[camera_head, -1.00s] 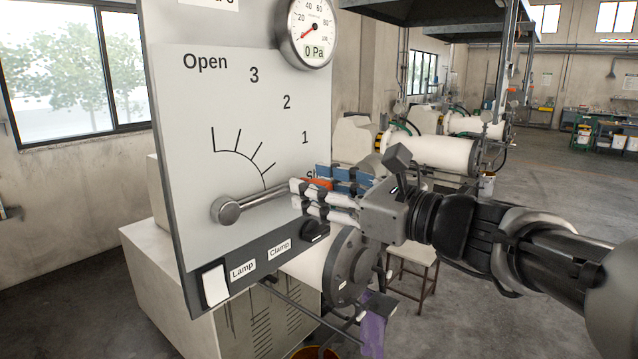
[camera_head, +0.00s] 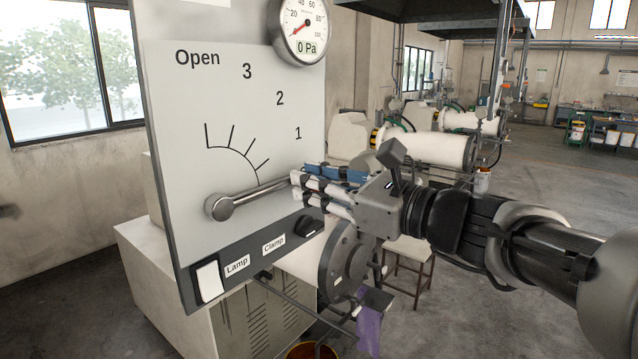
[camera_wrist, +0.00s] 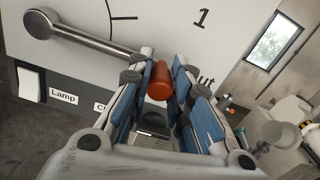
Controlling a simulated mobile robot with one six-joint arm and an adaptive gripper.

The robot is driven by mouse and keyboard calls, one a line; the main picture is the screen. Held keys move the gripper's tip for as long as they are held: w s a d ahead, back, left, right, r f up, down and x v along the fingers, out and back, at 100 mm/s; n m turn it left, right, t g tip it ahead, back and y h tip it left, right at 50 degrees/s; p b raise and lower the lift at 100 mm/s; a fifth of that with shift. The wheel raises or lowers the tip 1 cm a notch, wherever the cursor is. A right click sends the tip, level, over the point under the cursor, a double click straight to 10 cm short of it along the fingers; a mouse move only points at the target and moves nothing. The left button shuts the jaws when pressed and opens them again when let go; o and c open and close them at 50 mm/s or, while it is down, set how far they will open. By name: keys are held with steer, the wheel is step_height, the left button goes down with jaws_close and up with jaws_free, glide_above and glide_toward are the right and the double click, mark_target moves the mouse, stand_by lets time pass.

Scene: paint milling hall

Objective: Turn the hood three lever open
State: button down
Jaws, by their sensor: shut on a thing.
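The hood lever (camera_head: 256,194) is a grey metal arm on a round pivot at the lower left of the white panel (camera_head: 190,120). It points right and slightly up, below the mark by "1". Its red-orange grip end shows in the wrist view (camera_wrist: 160,80) between the blue finger pads. My gripper (camera_head: 308,181) is shut on the lever's grip end, which its fingers mostly hide in the head view. The panel dial reads Open, 3, 2, 1 along an arc; the word "Shut" is partly hidden behind the fingers in the wrist view.
A pressure gauge (camera_head: 305,28) reading 0 Pa sits above the dial. Below the lever are a white Lamp switch (camera_head: 208,281) and a black Clamp knob (camera_head: 309,226). A stool (camera_head: 408,262) and white milling machines (camera_head: 425,146) stand beyond my arm.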

mark_target(200, 93)
steer(key=shift+r, duration=0.2)
steer(key=shift+r+n+b, duration=0.3)
steer(key=shift+r+n, duration=0.5)
steer(key=s+r+n+b, duration=0.1)
steer(key=r+n, duration=0.1)
steer(key=s+a+r+n+b, duration=0.1)
steer(key=r+n, duration=0.1)
steer(key=r, duration=0.1)
steer(key=s+a+r+n+b, duration=0.1)
steer(key=r+n, duration=0.1)
steer(key=n, duration=0.1)
steer(key=shift+a+r, duration=0.2)
steer(key=shift+r, duration=0.1)
steer(key=s+a+r+n+b, duration=0.1)
steer(key=s+n, duration=0.1)
steer(key=s+a+r+n+b, duration=0.1)
steer(key=s+a+n, duration=0.1)
steer(key=s+a+r+n+b, duration=0.1)
steer(key=r+n+b, duration=0.1)
steer(key=n, duration=0.1)
steer(key=shift+s+a, duration=0.25)
steer(key=shift+s, duration=0.15)
steer(key=shift+s+a+r+n+b, duration=0.25)
steer(key=shift+s+a+n+b, duration=0.6)
steer(key=shift+s+n, duration=0.4)
steer(key=c, duration=1.6)
jaws_free()
steer(key=shift+a, duration=0.15)
steer(key=shift+o, duration=0.8)
